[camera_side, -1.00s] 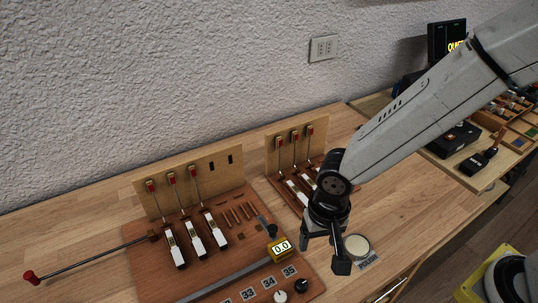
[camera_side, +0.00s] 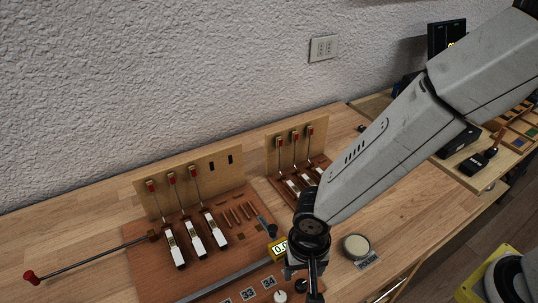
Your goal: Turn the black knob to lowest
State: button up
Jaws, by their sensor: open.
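A small black knob (camera_side: 301,285) sits on the front right of the brown board (camera_side: 140,240), just right of a white knob (camera_side: 280,297). My gripper (camera_side: 312,287) points down over the board's right front corner, at the black knob. Its fingers are seen nearly edge-on, so the gap between them is hard to see. It is open, and it partly covers the knob. I cannot tell whether a finger touches the knob. A yellow box with a digital display (camera_side: 279,248) is partly hidden behind my gripper.
Piano action models with white keys (camera_side: 195,240) stand on the left, and a second set (camera_side: 295,160) stands behind my arm. A round tin (camera_side: 356,246) is to the right. A red-ended rod (camera_side: 85,260) extends left.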

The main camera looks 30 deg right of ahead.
aim_at(301, 283)
jog(key=shift+f, duration=2.5)
grip_shut()
